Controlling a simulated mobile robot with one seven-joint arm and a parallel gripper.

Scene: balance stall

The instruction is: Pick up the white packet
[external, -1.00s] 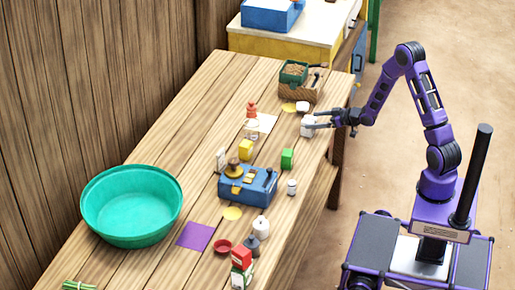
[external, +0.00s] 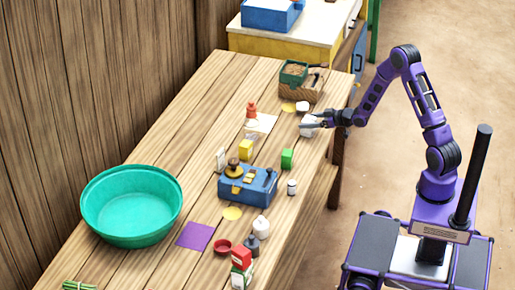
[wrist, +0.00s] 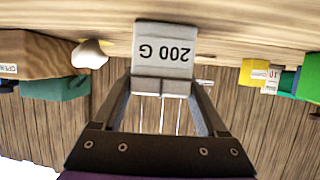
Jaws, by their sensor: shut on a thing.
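The white packet (wrist: 166,48) is marked "200 G", and its print appears upside down in the wrist view. My gripper (wrist: 165,88) is shut on it, with one finger on each side. In the external view the packet (external: 307,127) is near the table's right edge, towards the far end, partly hidden by the fingers of my gripper (external: 314,122). I cannot tell whether it touches the tabletop.
A small white item (external: 302,106) lies just beyond the packet, near a brown box (external: 298,93) with a green container. A green block (external: 287,158), a blue scale-like device (external: 247,187) and a teal basin (external: 131,207) stand nearer. Bare wood lies left of the box.

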